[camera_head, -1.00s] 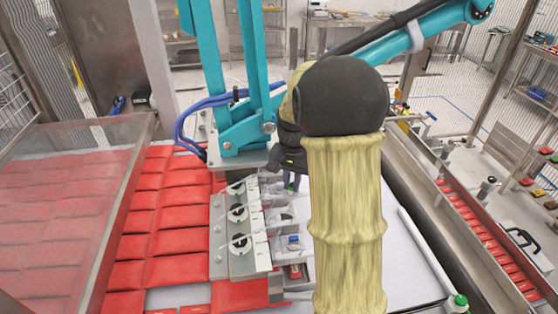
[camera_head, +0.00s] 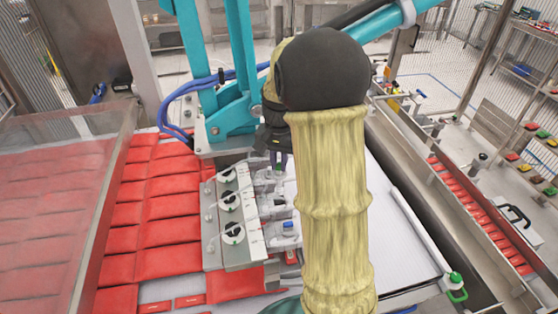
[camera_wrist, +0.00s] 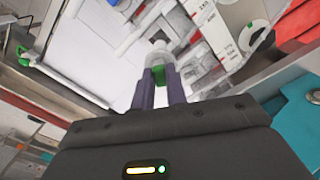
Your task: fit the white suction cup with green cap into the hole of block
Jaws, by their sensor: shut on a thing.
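My gripper (camera_wrist: 160,92) is shut on the green cap (camera_wrist: 158,74) of the white suction cup (camera_wrist: 157,54); its purple fingers flank the cap. In the head view my gripper (camera_head: 279,165) is beside the far end of the grey block (camera_head: 240,254), which has a row of round black-and-white dials. In the wrist view the block's labelled face (camera_wrist: 222,32) is ahead and to the right of the held cup. Clear and grey fittings (camera_head: 275,208) line the block's right side. I cannot make out the hole, nor whether the cup touches the block.
Another white part with a green cap (camera_head: 456,282) is at the right end of a white bar. Red packs (camera_head: 165,240) lie left of the block. A teal machine arm (camera_head: 230,130) stands just behind it. The white surface (camera_head: 395,240) to the right is largely bare.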

